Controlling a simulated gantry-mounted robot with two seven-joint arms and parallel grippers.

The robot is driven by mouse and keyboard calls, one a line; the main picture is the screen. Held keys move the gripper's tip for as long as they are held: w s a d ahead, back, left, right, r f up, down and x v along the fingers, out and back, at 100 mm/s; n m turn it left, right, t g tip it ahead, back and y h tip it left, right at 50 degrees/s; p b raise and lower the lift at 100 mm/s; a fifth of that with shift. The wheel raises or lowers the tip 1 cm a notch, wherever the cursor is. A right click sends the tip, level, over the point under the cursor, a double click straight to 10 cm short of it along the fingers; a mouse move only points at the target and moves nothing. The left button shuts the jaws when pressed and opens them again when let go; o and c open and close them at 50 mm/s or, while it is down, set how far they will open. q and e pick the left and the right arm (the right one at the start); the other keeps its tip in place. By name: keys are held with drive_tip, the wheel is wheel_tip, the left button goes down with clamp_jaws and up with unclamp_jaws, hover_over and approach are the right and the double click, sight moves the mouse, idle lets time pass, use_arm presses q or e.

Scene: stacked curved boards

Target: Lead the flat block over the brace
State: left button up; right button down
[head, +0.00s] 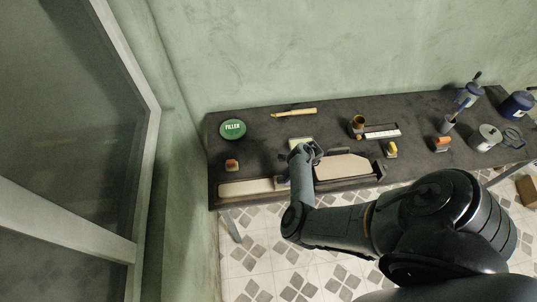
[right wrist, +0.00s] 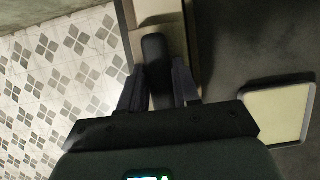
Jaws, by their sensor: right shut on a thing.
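My right gripper (right wrist: 158,88) is shut on a dark, rounded, elongated block (right wrist: 155,58), with one finger on each side of it. In the right wrist view the block lies over a pale beige strip (right wrist: 158,12), which looks like the brace; I cannot tell whether they touch. In the head view the right gripper (head: 283,181) is low at the table's front edge, partly hidden by my own arm. The pale strip also shows there to its left (head: 245,188). My left gripper is not in view.
A framed pale panel (right wrist: 276,113) lies on the dark table (head: 262,135) beside the gripper. A pale board (head: 345,168) lies to the right. A green filler tin (head: 232,129), a small orange-topped block (head: 232,165) and a yellow one (head: 390,149) stand around. Tiled floor lies in front.

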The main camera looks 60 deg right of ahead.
sight(281, 178)
drive_tip(key=shift+w+a, duration=0.1)
idle(0.3)
drive_tip(key=shift+w+a+f, duration=0.15)
drive_tip(key=shift+w+a, duration=0.65)
drive_tip(key=shift+w, duration=0.15)
drive_tip(key=shift+w+a, duration=0.1)
drive_tip(key=shift+w, duration=0.05)
drive_tip(key=shift+w+a, duration=0.1)
drive_tip(key=shift+w+a, duration=0.95)
drive_tip(key=shift+w, duration=0.15)
drive_tip(key=shift+r, duration=0.25)
drive_tip(key=shift+r+p, duration=0.6)
drive_tip(key=shift+p, duration=0.3)
drive_tip(key=shift+r, duration=0.1)
